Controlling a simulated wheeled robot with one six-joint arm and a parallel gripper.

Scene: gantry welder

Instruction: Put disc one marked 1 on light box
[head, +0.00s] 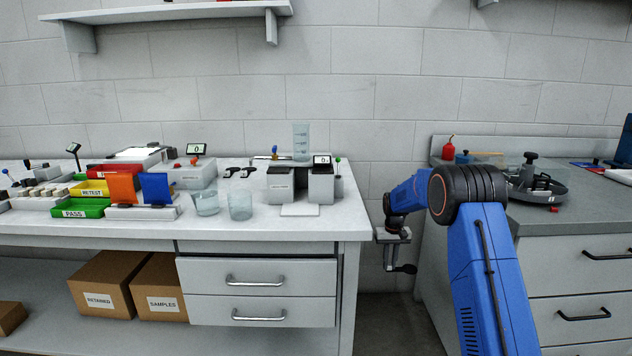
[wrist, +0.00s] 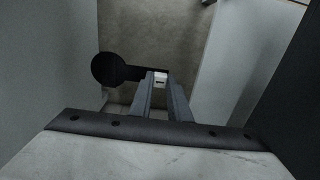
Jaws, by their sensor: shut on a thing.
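My gripper (head: 389,254) hangs past the right end of the left bench, over the gap between the two benches. In the wrist view its fingers (wrist: 161,88) are shut on the handle of a black round disc (wrist: 106,69). The disc sticks out to the left of the fingers. A small white tag (wrist: 160,78) with a short dark mark shows between the fingertips; I cannot surely read the mark. The held disc also shows in the head view (head: 405,268) below the gripper. A low box with a bright white top (head: 137,153) at the back left looks like the light box.
Two similar black tagged pieces (head: 240,172) lie on the left bench (head: 345,215). Beakers (head: 240,206), a two-block instrument (head: 281,186), a grey box with a display (head: 190,176) and coloured trays (head: 82,208) crowd it. The right bench (head: 580,221) carries a round machine (head: 535,184).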

